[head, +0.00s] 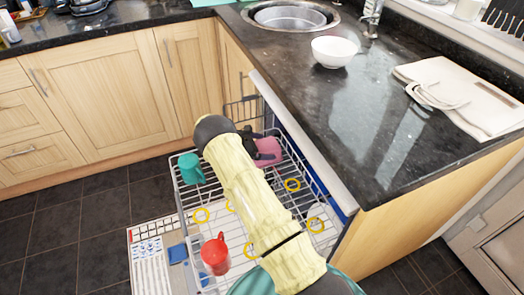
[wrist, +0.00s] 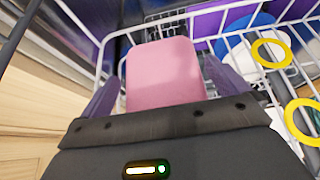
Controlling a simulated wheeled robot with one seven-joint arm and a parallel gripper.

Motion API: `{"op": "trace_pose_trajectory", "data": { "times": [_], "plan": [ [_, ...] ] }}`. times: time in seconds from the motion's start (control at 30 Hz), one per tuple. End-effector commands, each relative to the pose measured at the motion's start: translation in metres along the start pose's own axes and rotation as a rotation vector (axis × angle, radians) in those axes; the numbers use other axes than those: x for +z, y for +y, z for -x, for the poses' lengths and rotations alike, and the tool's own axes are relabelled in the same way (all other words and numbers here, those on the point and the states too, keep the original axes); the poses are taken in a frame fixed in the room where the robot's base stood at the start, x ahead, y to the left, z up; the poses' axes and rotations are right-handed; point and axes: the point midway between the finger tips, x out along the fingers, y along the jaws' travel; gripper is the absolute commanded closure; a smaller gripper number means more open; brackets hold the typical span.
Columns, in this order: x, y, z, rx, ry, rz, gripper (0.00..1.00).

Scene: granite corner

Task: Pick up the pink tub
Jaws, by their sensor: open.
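The pink tub (head: 267,149) sits in the white wire dishwasher rack (head: 186,203), partly hidden behind my arm in the head view. In the wrist view the pink tub (wrist: 163,75) stands straight ahead, between the two purple-grey fingers of my gripper (wrist: 160,88). The fingers are apart, one on each side of the tub. I cannot tell whether either finger touches it. The tub's lower part is hidden behind the gripper body.
The rack also holds a teal mug (head: 191,168), a red mug (head: 215,255) and several yellow rings (head: 293,185). The granite counter (head: 350,120) with a white bowl (head: 333,51) overhangs on the right. Wooden cabinets (head: 110,90) stand at the left.

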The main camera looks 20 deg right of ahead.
Motion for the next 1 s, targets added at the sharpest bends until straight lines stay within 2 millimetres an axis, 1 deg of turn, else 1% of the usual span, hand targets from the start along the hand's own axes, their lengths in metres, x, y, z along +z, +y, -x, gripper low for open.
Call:
{"op": "trace_pose_trajectory", "data": {
  "times": [0.37, 0.4, 0.47, 0.6, 0.63, 1.0],
  "plan": [
    [-0.0008, 0.0004, 0.0022, 0.003, 0.000, 0.001, 0.00],
    [-0.0010, 0.0005, 0.0025, 0.003, 0.000, 0.002, 0.02],
    [-0.0012, 0.0006, 0.0030, 0.004, 0.000, 0.002, 0.14],
    [-0.0015, 0.0007, 0.0034, 0.004, 0.000, 0.002, 0.41],
    [-0.0015, 0.0007, 0.0034, 0.004, 0.000, 0.002, 0.43],
    [0.0019, 0.0007, 0.0042, 0.003, 0.000, 0.001, 0.43]
  ]
}}
